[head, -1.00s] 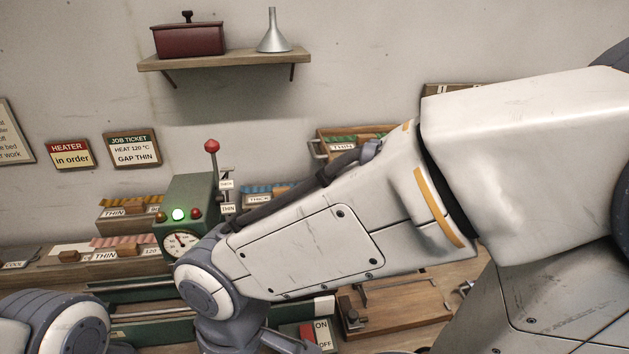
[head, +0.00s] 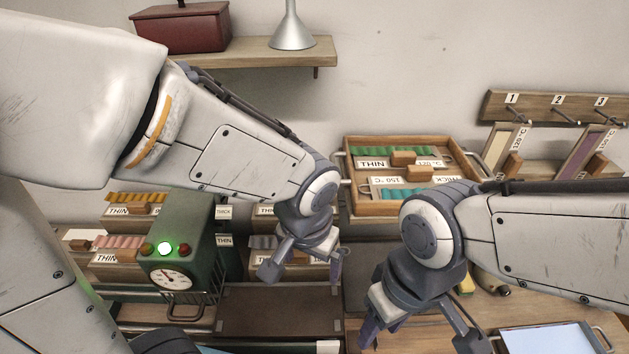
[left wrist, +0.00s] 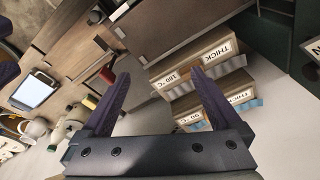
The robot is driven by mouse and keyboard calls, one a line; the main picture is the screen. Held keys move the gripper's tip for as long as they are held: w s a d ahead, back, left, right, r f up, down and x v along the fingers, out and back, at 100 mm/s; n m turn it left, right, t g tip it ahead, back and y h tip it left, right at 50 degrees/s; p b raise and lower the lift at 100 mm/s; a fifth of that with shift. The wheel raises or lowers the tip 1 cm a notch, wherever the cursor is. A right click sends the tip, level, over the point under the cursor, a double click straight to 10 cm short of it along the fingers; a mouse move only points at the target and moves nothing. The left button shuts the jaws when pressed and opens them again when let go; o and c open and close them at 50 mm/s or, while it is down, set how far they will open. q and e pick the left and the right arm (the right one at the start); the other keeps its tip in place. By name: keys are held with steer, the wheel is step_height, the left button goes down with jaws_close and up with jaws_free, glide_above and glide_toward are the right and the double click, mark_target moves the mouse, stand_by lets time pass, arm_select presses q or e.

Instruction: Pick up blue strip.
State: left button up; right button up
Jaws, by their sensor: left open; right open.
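In the left wrist view, a light blue strip (left wrist: 248,104) shows along a wooden holder (left wrist: 222,103) labelled THICK. I cannot tell which is the task's blue strip. In the head view, a teal-blue strip (head: 385,192) lies in the wooden tray (head: 345,203). My left gripper (head: 303,272) is open and empty, in front of the holders beside the green machine; its fingers also show in the left wrist view (left wrist: 160,76). My right gripper (head: 420,335) is open above the bench at right.
The green machine (head: 190,238) with a gauge stands left of my left gripper. A green strip (head: 380,151) shares the tray. A numbered peg rail (head: 535,108) is on the wall. A light blue-screened tablet (head: 545,342) lies at bottom right.

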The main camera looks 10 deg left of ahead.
arm_select(q)
steer(key=w+a+r+n+t+p, duration=0.1)
steer(key=w+a+r+n+p, duration=0.1)
steer(key=w+p, duration=0.15)
steer(key=w+a+r+n+y+p, duration=0.1)
steer(key=w+a+r+p, duration=0.1)
steer(key=w, duration=0.3)
steer(key=w+a+r+n+t+p, duration=0.1)
steer(key=w+a+r+n+p, duration=0.1)
steer(key=w, duration=0.2)
steer(key=shift+n, duration=0.3)
steer(key=b+x, duration=0.1)
steer(key=x, duration=0.2)
steer(key=w+b+x, duration=0.1)
steer(key=x, duration=0.3)
steer(key=b+x, duration=0.1)
steer(key=x, duration=0.2)
steer(key=shift+w+d+r, duration=0.1)
steer(key=shift+w, duration=0.3)
steer(key=shift+w+f, duration=0.3)
steer(key=shift+f, duration=0.1)
arm_select(e)
step_height(320, 180, up, 7)
arm_select(q)
steer(key=c, duration=1.5)
steer(key=shift+r, duration=0.1)
